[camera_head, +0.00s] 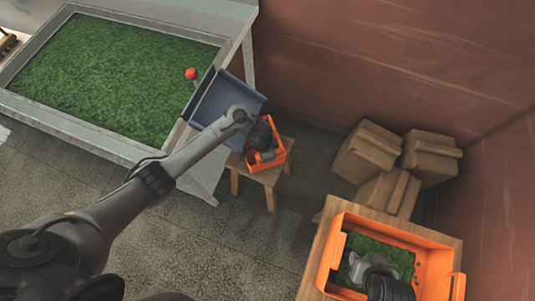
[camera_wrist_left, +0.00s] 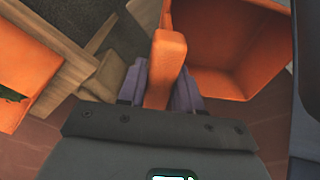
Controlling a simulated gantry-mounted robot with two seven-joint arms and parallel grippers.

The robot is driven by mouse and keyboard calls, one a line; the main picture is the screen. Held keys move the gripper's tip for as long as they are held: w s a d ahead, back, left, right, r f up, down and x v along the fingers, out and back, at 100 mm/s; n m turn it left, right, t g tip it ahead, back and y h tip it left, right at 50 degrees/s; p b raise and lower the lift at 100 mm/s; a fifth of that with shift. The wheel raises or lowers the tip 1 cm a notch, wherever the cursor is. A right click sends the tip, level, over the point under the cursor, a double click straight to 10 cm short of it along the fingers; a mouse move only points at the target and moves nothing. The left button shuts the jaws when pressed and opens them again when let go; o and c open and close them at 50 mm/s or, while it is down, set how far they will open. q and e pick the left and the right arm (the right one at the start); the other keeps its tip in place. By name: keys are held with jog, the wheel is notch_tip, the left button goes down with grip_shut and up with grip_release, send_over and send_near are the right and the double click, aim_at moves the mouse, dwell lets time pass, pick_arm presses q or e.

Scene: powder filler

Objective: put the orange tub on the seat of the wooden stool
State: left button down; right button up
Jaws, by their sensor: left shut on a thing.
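The small orange tub (camera_head: 282,150) is at the wooden stool (camera_head: 270,177), over its seat, in the head view. I cannot tell whether its base touches the seat. My left gripper (camera_head: 264,156) is shut on the tub's handle. In the left wrist view, the fingers (camera_wrist_left: 165,85) clasp the orange handle (camera_wrist_left: 167,60) from both sides, and the tub (camera_wrist_left: 238,45) looks empty inside. My right gripper (camera_head: 356,268) is over a larger orange crate at the lower right; its finger opening is unclear.
The orange crate (camera_head: 446,262) with green contents stands on a wooden surface (camera_head: 312,274). Cardboard boxes (camera_head: 366,152) stand by the wall. A blue-grey bin (camera_head: 242,92) is close beside the stool, next to the grass-topped table (camera_head: 100,148). Floor in front of the stool is clear.

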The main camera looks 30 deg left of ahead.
aim_at(254, 160)
pick_arm(q)
notch_tip(254, 160, down, 4)
jog(key=shift+r+b, duration=0.1)
jog(key=shift+b, duration=0.9)
jog(key=c, duration=0.8)
grip_release()
jog(key=shift+o, duration=0.2)
